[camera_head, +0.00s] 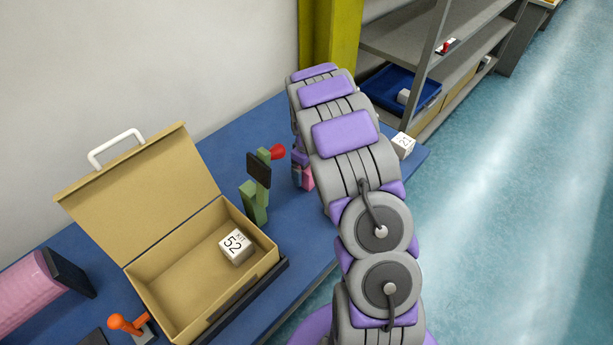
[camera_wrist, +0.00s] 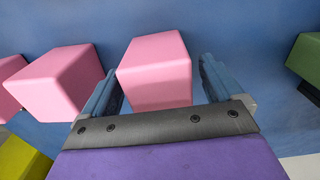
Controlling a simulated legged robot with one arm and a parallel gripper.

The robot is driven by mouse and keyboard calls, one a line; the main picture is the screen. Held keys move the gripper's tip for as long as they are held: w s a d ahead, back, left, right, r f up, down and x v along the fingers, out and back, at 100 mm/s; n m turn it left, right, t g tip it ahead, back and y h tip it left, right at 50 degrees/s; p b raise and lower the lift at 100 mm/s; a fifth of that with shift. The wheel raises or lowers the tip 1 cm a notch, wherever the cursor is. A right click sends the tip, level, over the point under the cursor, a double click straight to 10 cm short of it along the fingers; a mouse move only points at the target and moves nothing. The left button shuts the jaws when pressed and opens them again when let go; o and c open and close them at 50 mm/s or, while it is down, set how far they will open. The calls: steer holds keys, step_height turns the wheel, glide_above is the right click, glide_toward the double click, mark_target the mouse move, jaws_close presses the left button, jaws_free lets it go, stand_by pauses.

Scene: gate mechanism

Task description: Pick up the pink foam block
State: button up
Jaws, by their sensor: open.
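In the wrist view a pink foam block (camera_wrist: 153,62) lies on the blue surface between the two fingers of my gripper (camera_wrist: 158,70). The gripper is open, with a gap visible between the block and each fingertip. I cannot tell how far down the fingers reach beside it. A second pink block (camera_wrist: 58,80) is just left of the left finger, and part of a third (camera_wrist: 8,88) shows at the left edge. In the head view my arm hides most of this area; only a small pink patch (camera_head: 307,180) shows beside it.
A green piece (camera_wrist: 305,55) is right of the gripper, and a yellow block (camera_wrist: 20,160) is at lower left. On the blue table (camera_head: 295,235) are an open tan box (camera_head: 165,215) holding a white cube (camera_head: 236,246), a green upright piece (camera_head: 254,195), and a white cube (camera_head: 403,145).

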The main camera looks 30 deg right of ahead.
steer(key=shift+d+f, duration=0.25)
steer(key=shift+f, duration=0.1)
steer(key=shift+d, duration=0.2)
steer(key=shift+a+r, duration=0.15)
steer(key=shift+a, duration=0.45)
steer(key=c, duration=0.6)
steer(key=shift+d, duration=0.1)
steer(key=shift+c, duration=1.3)
steer(key=shift+d, duration=0.3)
steer(key=shift+c, duration=0.8)
